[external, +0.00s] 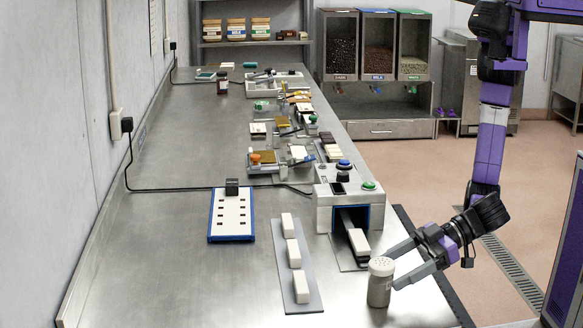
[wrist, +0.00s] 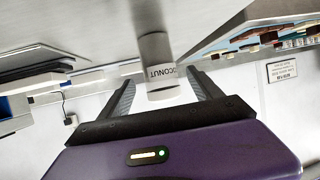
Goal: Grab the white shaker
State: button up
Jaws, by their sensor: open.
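The white shaker (external: 381,285) stands upright near the front right of the steel counter. It has a pale perforated cap and a greyish body. In the wrist view the shaker (wrist: 155,50) appears upside down, with part of a label reading "CONUT". My gripper (external: 396,271) is open and comes in from the right, low over the counter's edge. Its fingertips reach the near side of the shaker in the external view. In the wrist view the shaker lies between the two open fingers of my gripper (wrist: 161,82). I cannot tell whether either finger touches it.
A grey strip (external: 302,306) with white blocks lies left of the shaker. A grey machine (external: 328,212) with a blue-framed outlet stands behind it. A blue-edged plate (external: 231,230) lies farther left. The counter's right edge is close to my gripper. The front left counter is clear.

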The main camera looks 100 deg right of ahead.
aim_at(369, 284)
jog(key=shift+p+x, duration=0.8)
jog(key=shift+x, duration=2.65)
jog(key=c, duration=1.6)
jog(key=shift+o, duration=0.2)
jog(key=shift+a+r, duration=0.1)
